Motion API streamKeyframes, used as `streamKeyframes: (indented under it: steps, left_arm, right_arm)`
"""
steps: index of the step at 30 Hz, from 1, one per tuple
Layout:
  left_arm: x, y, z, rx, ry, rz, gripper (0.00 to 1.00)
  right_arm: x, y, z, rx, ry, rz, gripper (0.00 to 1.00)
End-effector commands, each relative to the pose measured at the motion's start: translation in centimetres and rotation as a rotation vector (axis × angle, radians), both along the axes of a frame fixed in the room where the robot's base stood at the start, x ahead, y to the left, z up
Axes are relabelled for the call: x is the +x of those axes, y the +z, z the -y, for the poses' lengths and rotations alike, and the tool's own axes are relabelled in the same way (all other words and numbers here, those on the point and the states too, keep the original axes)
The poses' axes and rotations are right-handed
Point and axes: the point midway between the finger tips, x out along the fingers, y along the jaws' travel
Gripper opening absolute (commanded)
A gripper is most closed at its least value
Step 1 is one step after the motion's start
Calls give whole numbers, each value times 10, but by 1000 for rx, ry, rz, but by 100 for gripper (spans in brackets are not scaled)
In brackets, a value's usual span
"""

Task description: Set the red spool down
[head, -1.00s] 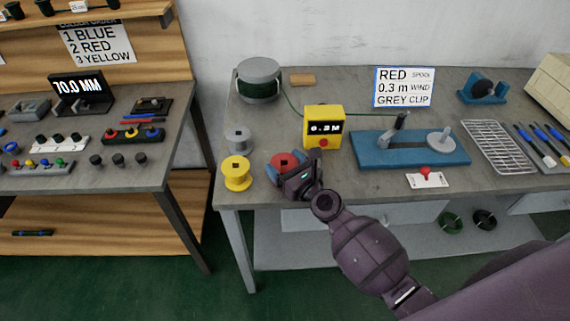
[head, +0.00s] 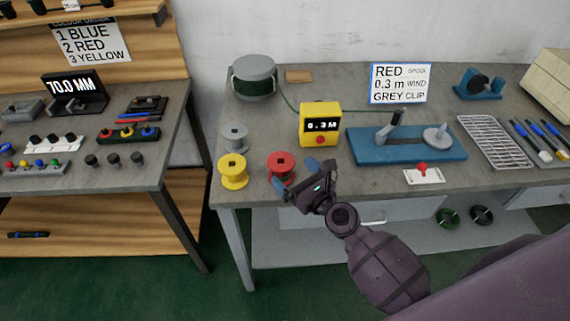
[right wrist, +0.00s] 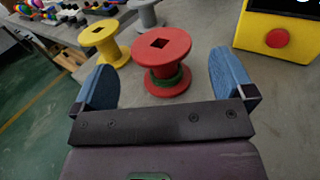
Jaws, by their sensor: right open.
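The red spool (head: 280,167) stands upright on the grey bench near its front edge, to the right of the yellow spool (head: 233,171). In the right wrist view the red spool (right wrist: 162,58) shows a square hole in its top and green wire around its core. My right gripper (head: 304,179) is open and empty. Its blue fingers (right wrist: 165,85) are spread wide, with the red spool beyond and between them, apart from both. My left gripper is not in view.
A grey spool (head: 235,137) stands behind the yellow one. The yellow 0.3M counter box (head: 320,124) is behind and right of the red spool. A blue winding fixture (head: 407,146) lies further right. A sign (head: 399,84) reads RED, 0.3 m, GREY CLIP.

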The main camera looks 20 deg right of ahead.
Motion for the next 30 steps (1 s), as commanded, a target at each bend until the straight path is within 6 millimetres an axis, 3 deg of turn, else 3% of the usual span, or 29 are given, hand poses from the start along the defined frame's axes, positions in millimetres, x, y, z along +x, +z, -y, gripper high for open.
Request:
streamKeyframes:
  steps: [3,9,21,26,30]
  left_arm:
    - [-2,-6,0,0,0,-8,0]
    - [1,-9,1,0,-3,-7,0]
    - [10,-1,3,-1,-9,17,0]
    - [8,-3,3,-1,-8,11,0]
    - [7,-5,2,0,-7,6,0]
  right_arm:
    - [-24,-3,7,1,0,-4,100]
    - [-51,-3,16,0,1,-3,100]
    - [-65,-1,20,-30,2,5,100]
    - [-77,-13,20,-296,10,48,100]
    - [-97,-33,23,-732,45,111,100]
